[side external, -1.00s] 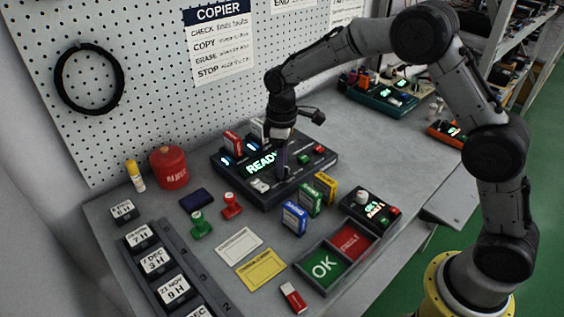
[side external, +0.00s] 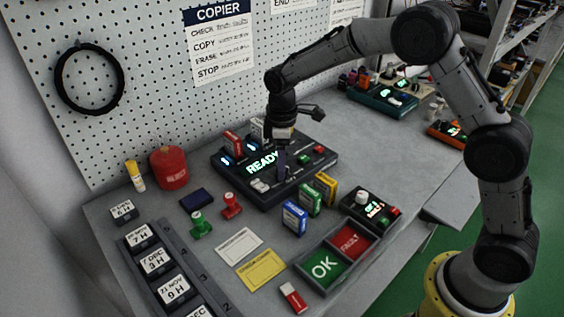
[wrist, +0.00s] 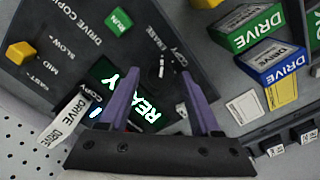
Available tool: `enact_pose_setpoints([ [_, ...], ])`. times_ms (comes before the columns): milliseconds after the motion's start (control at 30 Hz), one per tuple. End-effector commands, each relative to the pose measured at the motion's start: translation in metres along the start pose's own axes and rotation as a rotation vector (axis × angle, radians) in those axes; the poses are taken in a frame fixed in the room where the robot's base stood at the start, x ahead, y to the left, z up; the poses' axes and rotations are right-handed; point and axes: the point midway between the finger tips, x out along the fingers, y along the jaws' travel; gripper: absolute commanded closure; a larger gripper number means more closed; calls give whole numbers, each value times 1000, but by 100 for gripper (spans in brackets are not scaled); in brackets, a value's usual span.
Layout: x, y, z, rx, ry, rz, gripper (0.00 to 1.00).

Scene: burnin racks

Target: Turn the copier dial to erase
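The dark copier (side external: 314,165) stands at the back of the bench with READY lit green on its display (wrist: 150,103); READY also shows in the side view (side external: 261,162). Its small dark dial (wrist: 163,67) with a white mark sits beside printed ERASE and COPY labels in the wrist view. I cannot tell for certain which label the mark points at. My gripper (wrist: 161,76) points down over the copier, its purple fingers apart on either side of the dial. No contact with the dial is visible. In the side view, my gripper (side external: 281,168) hides the dial.
Blue, green and yellow drive boxes (side external: 295,218) stand just in front of the copier. A yellow switch (wrist: 21,52) and green RUN button (wrist: 118,20) are on its panel. An OK/FAULT tray (side external: 325,262) is at the front. A red tin (side external: 169,168) stands left.

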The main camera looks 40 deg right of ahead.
Motion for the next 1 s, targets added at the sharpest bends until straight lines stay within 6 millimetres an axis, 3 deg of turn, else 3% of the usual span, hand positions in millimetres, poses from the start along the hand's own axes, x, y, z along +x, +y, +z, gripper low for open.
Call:
enact_pose_setpoints([
  [300,0,0,0,1,-2,-2,29],
  [467,-11,0,0,2,1,0,29],
  [1000,-117,0,0,1,1,1,29],
])
